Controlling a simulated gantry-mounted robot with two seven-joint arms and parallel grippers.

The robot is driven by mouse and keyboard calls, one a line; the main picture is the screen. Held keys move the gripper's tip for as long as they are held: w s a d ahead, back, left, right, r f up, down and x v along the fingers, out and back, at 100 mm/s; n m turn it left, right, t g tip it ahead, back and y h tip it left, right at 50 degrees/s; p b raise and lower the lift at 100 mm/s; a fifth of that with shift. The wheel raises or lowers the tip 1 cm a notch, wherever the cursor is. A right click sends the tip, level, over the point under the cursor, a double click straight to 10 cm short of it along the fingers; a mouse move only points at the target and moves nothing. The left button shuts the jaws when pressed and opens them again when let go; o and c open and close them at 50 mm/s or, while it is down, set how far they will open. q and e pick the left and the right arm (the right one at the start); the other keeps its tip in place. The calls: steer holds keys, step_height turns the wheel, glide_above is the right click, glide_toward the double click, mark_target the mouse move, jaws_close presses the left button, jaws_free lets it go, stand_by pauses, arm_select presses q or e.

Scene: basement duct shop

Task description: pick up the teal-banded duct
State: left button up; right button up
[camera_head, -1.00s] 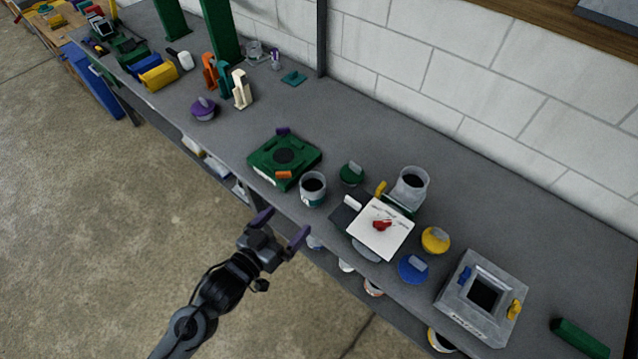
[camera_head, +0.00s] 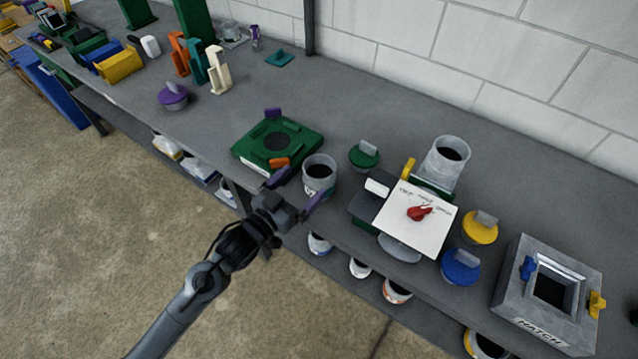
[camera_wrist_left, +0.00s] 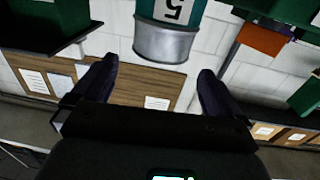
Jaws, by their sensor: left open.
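The teal-banded duct (camera_head: 319,173) is a short grey open-topped cylinder with a teal band low on its side. It stands upright near the front edge of the bench in the head view. My left gripper (camera_head: 297,189) is open and empty in front of it, its two purple fingers pointing toward the duct. In the left wrist view, the duct (camera_wrist_left: 165,40) appears upside down at the top, with a dark mark on its teal band. It lies beyond the open fingers of the left gripper (camera_wrist_left: 158,75), roughly between them. The right gripper is out of view.
A green square fixture (camera_head: 262,157) with an orange tab stands close left of the duct.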

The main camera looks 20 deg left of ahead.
mark_target(309, 177)
arm_select(q)
steer(key=shift+x, duration=1.2)
steer(key=shift+w+d+f, duration=0.1)
steer(key=shift+w, duration=0.3)
steer(key=shift+b+x, duration=0.55)
steer(key=shift+x, duration=1.7)
steer(key=shift+f, duration=0.1)
steer(key=shift+c, duration=0.2)
steer(key=c, duration=1.3)
